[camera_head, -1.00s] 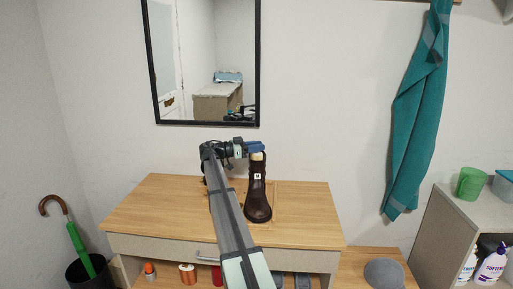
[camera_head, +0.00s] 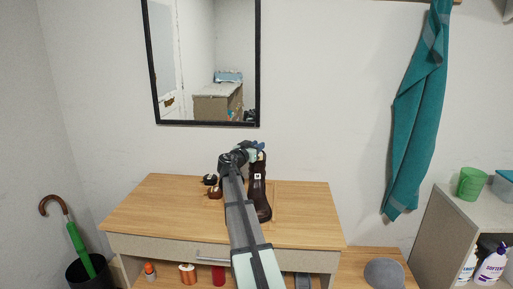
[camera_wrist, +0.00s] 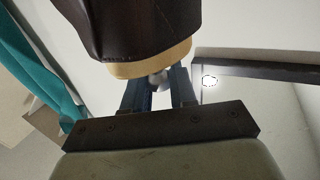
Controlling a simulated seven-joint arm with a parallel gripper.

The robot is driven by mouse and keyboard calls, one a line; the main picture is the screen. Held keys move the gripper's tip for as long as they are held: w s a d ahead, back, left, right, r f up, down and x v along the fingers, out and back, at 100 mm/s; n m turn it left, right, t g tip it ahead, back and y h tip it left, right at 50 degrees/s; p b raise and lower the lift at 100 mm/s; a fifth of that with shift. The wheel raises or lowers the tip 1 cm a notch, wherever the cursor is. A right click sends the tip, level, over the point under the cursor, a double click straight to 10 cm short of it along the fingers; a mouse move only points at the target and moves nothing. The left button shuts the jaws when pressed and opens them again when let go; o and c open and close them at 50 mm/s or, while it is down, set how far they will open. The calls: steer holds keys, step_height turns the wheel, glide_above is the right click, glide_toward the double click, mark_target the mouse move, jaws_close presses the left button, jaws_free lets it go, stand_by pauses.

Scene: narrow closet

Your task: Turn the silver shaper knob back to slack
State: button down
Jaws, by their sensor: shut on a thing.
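A dark brown boot (camera_head: 259,196) stands upright on the wooden tabletop (camera_head: 150,212), with a tan shaper in its top. In the wrist view the boot (camera_wrist: 130,25) shows upside down, with the shaper's tan edge (camera_wrist: 152,60) below it. The silver knob (camera_wrist: 160,79) sticks out of the shaper between the blue fingers of my gripper (camera_wrist: 159,88), which is shut on it. In the head view my gripper (camera_head: 258,147) is at the boot's top, and my wrist hides much of it. The knob cannot be made out there.
Small dark and reddish-brown items (camera_head: 214,191) sit on the tabletop left of my arm. A black-framed mirror (camera_head: 208,60) hangs on the wall behind. The tabletop is clear at left and right. A teal towel (camera_head: 412,120) hangs at right.

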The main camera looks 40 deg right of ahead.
steer(key=shift+n+t+y, duration=0.7)
steer(key=shift+n+t, duration=0.5)
steer(key=shift+t, duration=0.5)
steer(key=c, duration=1)
jaws_free()
steer(key=v, duration=1.3)
steer(key=shift+s+a+r, duration=0.2)
steer(key=shift+s+a, duration=0.05)
steer(key=shift+a, duration=0.05)
